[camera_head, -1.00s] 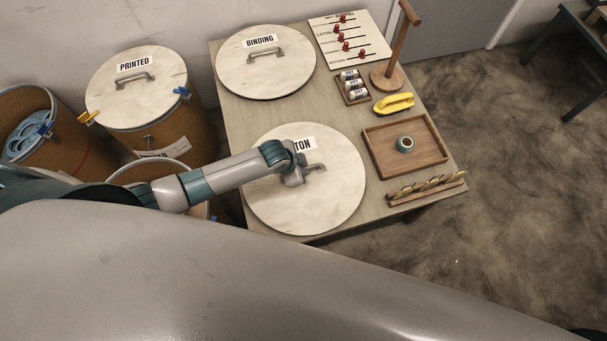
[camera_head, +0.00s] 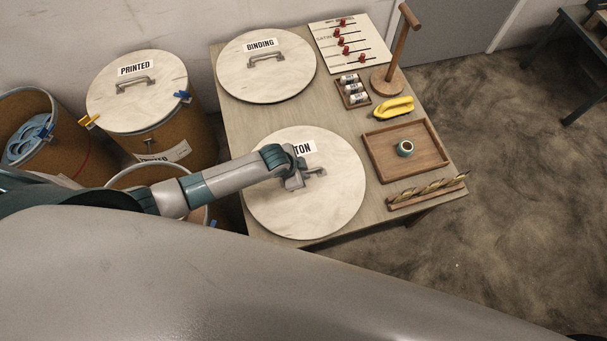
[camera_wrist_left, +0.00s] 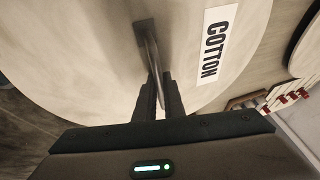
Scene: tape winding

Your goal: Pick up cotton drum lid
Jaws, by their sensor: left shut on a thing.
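The cotton drum lid (camera_head: 335,205) is a round pale wooden disc lying at the front left of the table. Its label is partly hidden by my arm in the head view and reads COTTON in the left wrist view (camera_wrist_left: 214,48). My left gripper (camera_head: 308,175) is over the lid's middle, shut on its metal handle (camera_head: 318,171). In the left wrist view both dark fingers (camera_wrist_left: 160,95) sit on either side of the handle bar (camera_wrist_left: 151,55). My right gripper is not in view.
The binding lid (camera_head: 255,80) lies behind on the table. A wooden tray (camera_head: 378,172) with a tape roll (camera_head: 405,148) is to the right. An open drum (camera_head: 125,178) stands left of the table, near the printed drum (camera_head: 140,85). A wooden stand (camera_head: 392,75) rises at the back.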

